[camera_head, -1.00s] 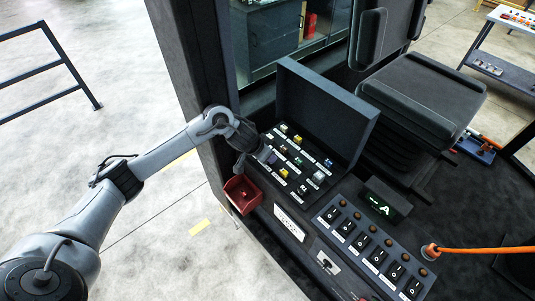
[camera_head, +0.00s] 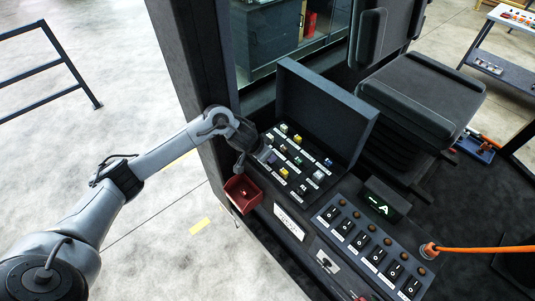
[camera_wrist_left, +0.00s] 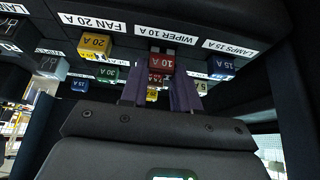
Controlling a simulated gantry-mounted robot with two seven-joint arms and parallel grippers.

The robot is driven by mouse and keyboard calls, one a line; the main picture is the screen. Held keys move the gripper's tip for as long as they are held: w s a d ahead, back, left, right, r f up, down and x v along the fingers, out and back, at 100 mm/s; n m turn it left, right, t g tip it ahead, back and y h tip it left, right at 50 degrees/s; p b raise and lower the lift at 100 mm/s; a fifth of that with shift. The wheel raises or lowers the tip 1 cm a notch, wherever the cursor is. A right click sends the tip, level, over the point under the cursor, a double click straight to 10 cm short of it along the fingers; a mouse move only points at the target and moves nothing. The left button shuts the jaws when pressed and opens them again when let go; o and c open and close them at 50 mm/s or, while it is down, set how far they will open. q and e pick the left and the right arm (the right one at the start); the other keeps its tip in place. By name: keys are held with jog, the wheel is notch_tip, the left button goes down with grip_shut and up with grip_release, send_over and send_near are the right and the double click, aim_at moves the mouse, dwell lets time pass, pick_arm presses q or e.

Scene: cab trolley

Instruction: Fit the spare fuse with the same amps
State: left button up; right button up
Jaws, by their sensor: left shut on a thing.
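The fuse panel (camera_head: 273,179) lies below a raised dark lid (camera_head: 320,105) and holds rows of coloured fuses with white labels. My left gripper (camera_head: 267,156) is over the panel's left side. In the left wrist view its two fingers (camera_wrist_left: 161,80) are shut on a red fuse marked 10 A (camera_wrist_left: 166,63). The fuse is by the label WIPER 10 A (camera_wrist_left: 167,35); whether it is fully seated cannot be told. Another red fuse shows partly behind it, between the fingers. My right gripper is not in view.
Neighbouring fuses are close: a yellow 20 A fuse (camera_wrist_left: 95,46) and a blue 15 A fuse (camera_wrist_left: 220,66). A red bin (camera_head: 242,195) hangs at the panel's left edge. A row of switches (camera_head: 372,250) and a lit display (camera_head: 381,206) are to the right.

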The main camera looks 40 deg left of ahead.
pick_arm(q)
jog(key=shift+f, duration=0.6)
dwell(0.7)
jog(key=o, duration=1.1)
